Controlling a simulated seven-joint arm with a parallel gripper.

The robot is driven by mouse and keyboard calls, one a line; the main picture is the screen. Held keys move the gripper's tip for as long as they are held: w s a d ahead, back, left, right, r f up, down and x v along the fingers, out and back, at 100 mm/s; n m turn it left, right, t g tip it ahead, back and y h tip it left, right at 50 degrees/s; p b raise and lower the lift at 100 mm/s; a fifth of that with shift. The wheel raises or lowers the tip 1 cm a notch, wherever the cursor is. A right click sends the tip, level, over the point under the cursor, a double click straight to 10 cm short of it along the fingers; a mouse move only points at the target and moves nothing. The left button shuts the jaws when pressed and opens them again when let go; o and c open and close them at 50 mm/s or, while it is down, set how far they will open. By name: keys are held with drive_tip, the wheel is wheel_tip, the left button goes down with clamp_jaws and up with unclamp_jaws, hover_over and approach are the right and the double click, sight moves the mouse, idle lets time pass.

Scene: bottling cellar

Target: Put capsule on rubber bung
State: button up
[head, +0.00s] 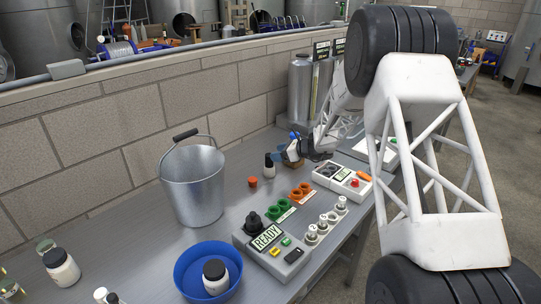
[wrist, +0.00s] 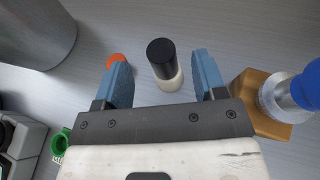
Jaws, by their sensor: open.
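A small orange-red round piece (head: 252,181) sits on the grey bench right of the bucket; it fits a rubber bung, but I cannot tell for sure. In the wrist view this orange piece (wrist: 117,59) shows partly behind the left finger. A small pale bottle with a black top (head: 268,162) stands upright beside my gripper. In the wrist view the black-topped bottle (wrist: 163,62) lies between and a little beyond the fingertips, apart from both. I cannot make out which thing is the capsule. My gripper (head: 281,156) is open and empty; its blue fingers (wrist: 160,75) are spread.
A wooden block (wrist: 262,100) with a metal-and-blue piece stands close by the right finger. A metal bucket (head: 193,185), a blue bowl (head: 185,283) holding a black-lidded jar, and a control box (head: 290,268) stand nearer. Green rings (head: 279,211) lie between.

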drive_tip(key=shift+v, duration=2.6)
drive_tip(key=s+r+n+g+h, duration=0.15)
drive_tip(key=s+r+n, duration=0.3)
drive_tip(key=s, duration=0.55)
drive_tip(key=s+a+r+n+g+h, duration=0.1)
drive_tip(key=s+r+n+h, duration=0.15)
drive_tip(key=s+r, duration=0.55)
drive_tip(key=s+r+n+g+h, duration=0.15)
drive_tip(key=s+r+n, duration=0.3)
drive_tip(key=s, duration=0.65)
drive_tip(key=s+d+n+h, duration=0.3)
drive_tip(key=s+n, duration=0.2)
drive_tip(key=s, duration=1.1)
drive_tip(key=s+d+n+h, duration=0.4)
drive_tip(key=s+n, duration=0.2)
drive_tip(key=s, duration=0.9)
drive_tip(key=shift+s+d+r+t, duration=0.15)
drive_tip(key=shift+s+r+t, duration=0.1)
drive_tip(key=shift+s+t, duration=0.15)
